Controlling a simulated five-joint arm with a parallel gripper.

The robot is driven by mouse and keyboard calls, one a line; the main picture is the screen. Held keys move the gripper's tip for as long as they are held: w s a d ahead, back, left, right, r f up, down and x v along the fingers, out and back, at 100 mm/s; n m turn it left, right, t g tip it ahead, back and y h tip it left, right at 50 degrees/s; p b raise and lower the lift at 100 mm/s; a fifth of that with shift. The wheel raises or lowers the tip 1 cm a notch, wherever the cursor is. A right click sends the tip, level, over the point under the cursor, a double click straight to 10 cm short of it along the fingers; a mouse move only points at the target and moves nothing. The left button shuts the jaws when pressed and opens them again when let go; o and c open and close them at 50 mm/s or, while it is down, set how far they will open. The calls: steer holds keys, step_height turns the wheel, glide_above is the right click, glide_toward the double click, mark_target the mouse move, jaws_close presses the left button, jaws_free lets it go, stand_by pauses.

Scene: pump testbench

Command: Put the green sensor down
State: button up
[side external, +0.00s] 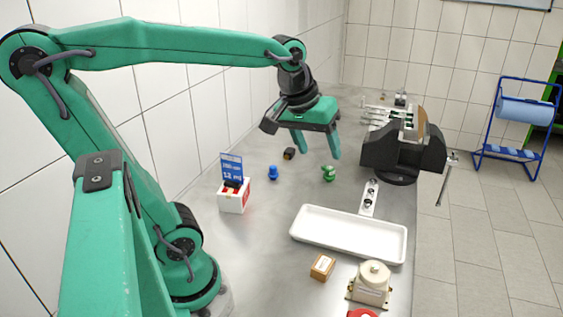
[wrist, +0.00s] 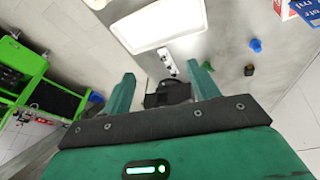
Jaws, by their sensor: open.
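The green sensor (side external: 329,173) sits on the grey metal bench (side external: 270,225), between the blue part and the metal strip with holes. In the wrist view the green sensor (wrist: 207,66) shows just beside the tip of the right finger. My gripper (side external: 320,154) is open and empty above the bench, with both fingers pointing down. Its fingertips are above the green sensor in the side view and look apart from it. In the wrist view nothing is held between the fingers (wrist: 161,72).
A blue part (side external: 273,172) and a small black part (side external: 289,153) stand left of the sensor. A dark vise (side external: 402,155) stands at right. A metal strip (side external: 369,198), a white tray (side external: 325,246), a box with a blue sign (side external: 233,200) and a brown block (side external: 322,266) are nearer.

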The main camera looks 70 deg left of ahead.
steer(key=s+d+f+m+t, duration=0.1)
steer(key=s+d+f+m, duration=0.2)
steer(key=s+m, duration=0.3)
steer(key=shift+s+d+f+m+h, duration=0.2)
steer(key=shift+s+f+m+h, duration=0.15)
steer(key=shift+s, duration=0.45)
